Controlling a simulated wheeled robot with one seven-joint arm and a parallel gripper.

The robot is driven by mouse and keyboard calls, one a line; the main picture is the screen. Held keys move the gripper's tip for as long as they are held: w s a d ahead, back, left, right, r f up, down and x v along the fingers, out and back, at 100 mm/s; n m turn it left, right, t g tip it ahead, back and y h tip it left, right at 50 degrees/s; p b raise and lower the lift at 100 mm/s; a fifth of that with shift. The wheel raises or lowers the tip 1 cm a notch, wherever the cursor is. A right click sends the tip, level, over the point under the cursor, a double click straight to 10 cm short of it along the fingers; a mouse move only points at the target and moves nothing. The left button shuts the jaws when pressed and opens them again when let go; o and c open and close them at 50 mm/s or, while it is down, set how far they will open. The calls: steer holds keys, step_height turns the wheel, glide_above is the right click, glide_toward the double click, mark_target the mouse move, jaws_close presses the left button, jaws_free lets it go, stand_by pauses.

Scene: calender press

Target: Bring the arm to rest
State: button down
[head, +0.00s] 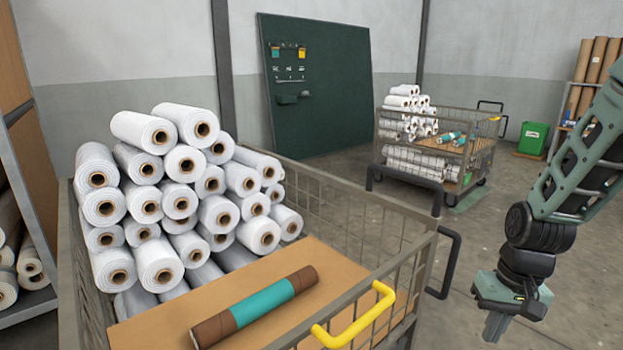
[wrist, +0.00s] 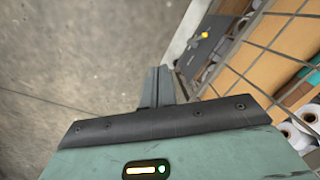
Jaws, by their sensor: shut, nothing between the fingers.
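My gripper (head: 495,325) hangs at the lower right of the head view, pointing down over the floor, to the right of the near wire cart (head: 350,210). Its fingers are together and hold nothing. In the wrist view the shut fingers (wrist: 158,85) point out over bare concrete floor, with the cart's wire side along the right edge. My arm comes down from the upper right of the head view, bent at the elbow.
The near cart holds stacked white rolls (head: 160,195), a brown tube with a teal band (head: 255,305) and a yellow handle (head: 355,320). A second loaded cart (head: 435,140), a green bin (head: 532,138) and a dark green board (head: 315,85) stand behind. Floor between the carts is clear.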

steer(key=s+a+r+n+t+h, duration=0.1)
steer(key=s+a+r+n+t, duration=0.25)
steer(key=r, duration=0.55)
steer(key=s+a+r+n+g, duration=0.15)
steer(key=s+a+n, duration=0.25)
steer(key=s+a, duration=0.4)
steer(key=s+a+n+g, duration=0.25)
steer(key=s+a, duration=0.25)
steer(key=a, duration=0.6)
step_height(320, 180, up, 28)
steer(key=p, duration=2.8)
steer(key=shift+w+d+r+t+p, duration=0.25)
steer(key=shift+d+t+p, duration=0.1)
steer(key=shift+d+t, duration=0.1)
steer(key=shift+f, duration=0.1)
